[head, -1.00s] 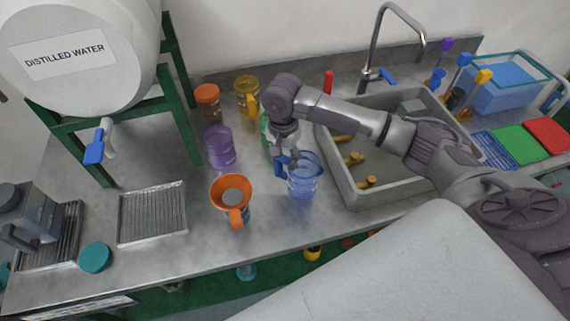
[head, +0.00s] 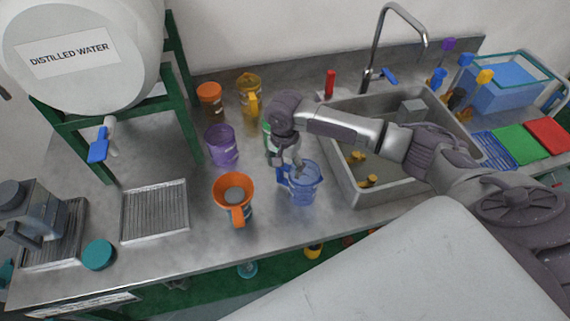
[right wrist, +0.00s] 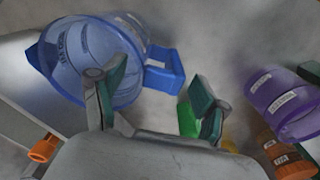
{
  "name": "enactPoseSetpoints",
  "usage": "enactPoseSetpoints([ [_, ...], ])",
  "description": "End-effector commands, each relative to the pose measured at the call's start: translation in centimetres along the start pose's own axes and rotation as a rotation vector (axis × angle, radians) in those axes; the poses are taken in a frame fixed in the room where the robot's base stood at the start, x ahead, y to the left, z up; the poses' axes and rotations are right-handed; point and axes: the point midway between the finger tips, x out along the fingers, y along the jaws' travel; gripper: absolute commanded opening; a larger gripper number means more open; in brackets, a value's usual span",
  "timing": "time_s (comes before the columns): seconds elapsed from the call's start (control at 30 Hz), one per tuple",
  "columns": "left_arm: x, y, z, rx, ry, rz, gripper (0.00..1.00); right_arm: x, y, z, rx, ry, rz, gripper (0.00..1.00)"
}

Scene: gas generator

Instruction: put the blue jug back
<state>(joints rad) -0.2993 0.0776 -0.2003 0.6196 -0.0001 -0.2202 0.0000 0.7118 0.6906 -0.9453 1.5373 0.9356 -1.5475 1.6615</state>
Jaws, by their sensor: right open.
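The blue jug (head: 304,188) stands upright on the metal counter, just left of the sink, with its handle on its left. It shows from above in the right wrist view (right wrist: 85,65), with its blue handle (right wrist: 165,70) pointing right. My right gripper (head: 294,168) is over the jug's handle side in the head view. In the right wrist view its fingers (right wrist: 158,105) are spread. The handle lies ahead of the gap between them, and no grip on it shows. The left gripper is not in view.
An orange jug (head: 233,188), a purple jug (head: 221,146), a yellow jug (head: 249,92) and a brown-orange jug (head: 209,99) stand left of the arm. A green jug (head: 267,133) is partly hidden behind it. The sink (head: 345,185) is right. Bare counter lies at the front.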

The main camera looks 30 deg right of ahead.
Motion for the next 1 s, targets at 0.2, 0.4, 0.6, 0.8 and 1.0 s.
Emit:
enactPoseSetpoints([
  [0.2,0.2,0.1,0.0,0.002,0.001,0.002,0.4,-0.6,-0.1,-0.1,0.0,0.001,-0.003,0.74],
  [0.4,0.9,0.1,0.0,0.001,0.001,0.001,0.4,-3.9,-0.1,0.0,-0.001,0.001,-0.005,0.74],
  [0.6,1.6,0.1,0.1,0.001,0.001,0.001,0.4,-8.3,-0.2,-0.1,0.0,0.002,-0.006,0.74],
  [0.8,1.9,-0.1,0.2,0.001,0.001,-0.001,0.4,-11.3,-0.1,0.0,0.0,0.0,-0.003,0.74],
  [1.0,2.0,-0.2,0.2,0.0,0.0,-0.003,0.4,-12.3,-0.1,0.0,0.001,-0.001,-0.001,0.74],
])
